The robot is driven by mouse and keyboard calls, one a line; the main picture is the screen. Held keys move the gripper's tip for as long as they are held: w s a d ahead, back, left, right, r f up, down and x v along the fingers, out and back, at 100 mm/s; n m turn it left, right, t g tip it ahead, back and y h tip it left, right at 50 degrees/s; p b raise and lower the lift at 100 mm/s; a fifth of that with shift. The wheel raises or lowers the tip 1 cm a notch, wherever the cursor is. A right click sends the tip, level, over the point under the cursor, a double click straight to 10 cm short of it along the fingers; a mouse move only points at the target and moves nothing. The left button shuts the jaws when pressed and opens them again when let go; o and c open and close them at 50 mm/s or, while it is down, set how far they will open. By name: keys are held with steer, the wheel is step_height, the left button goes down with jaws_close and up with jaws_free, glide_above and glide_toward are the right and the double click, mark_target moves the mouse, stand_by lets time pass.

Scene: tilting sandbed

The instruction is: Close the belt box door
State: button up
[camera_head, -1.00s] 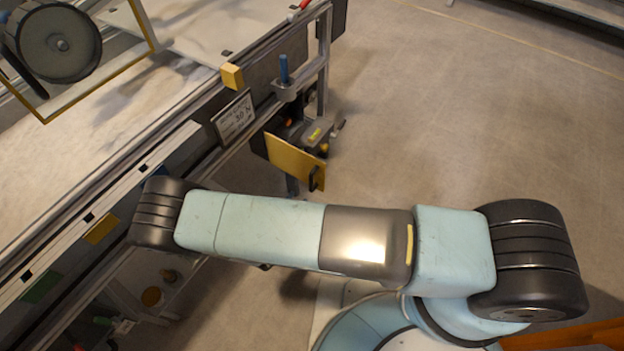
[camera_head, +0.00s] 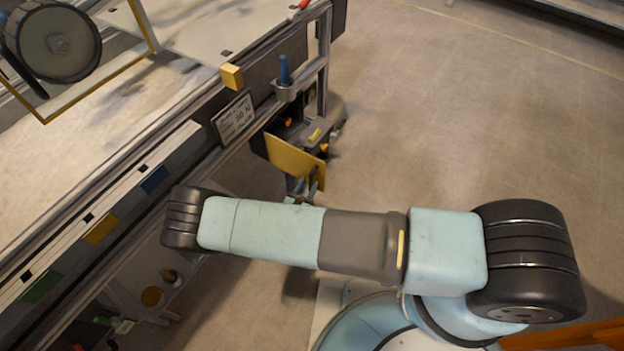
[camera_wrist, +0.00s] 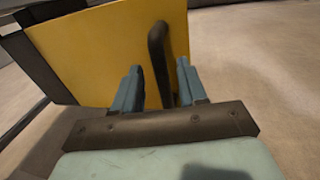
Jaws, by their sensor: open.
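The belt box door (camera_head: 292,158) is a yellow panel standing open at the side of the sandbed frame. The dark belt box (camera_head: 300,132) sits behind it, with small orange and yellow parts showing. In the wrist view the yellow door (camera_wrist: 95,50) fills the upper left, with its black bar handle (camera_wrist: 160,60) near its right edge. My gripper (camera_wrist: 160,84) is open, its two blue-grey fingers on either side of the handle's lower end. I cannot tell if they touch it. In the head view the fingers (camera_head: 308,187) show just below the door's lower right corner.
The sandbed's long metal side rail (camera_head: 190,95) runs diagonally on the left, with a label plate (camera_head: 233,117) and a blue-handled tool (camera_head: 284,70) in a holder above the box. Open concrete floor (camera_head: 460,120) lies to the right.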

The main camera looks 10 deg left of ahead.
mark_target(311, 181)
steer(key=shift+x, duration=1.75)
jaws_close()
steer(key=shift+d, duration=0.1)
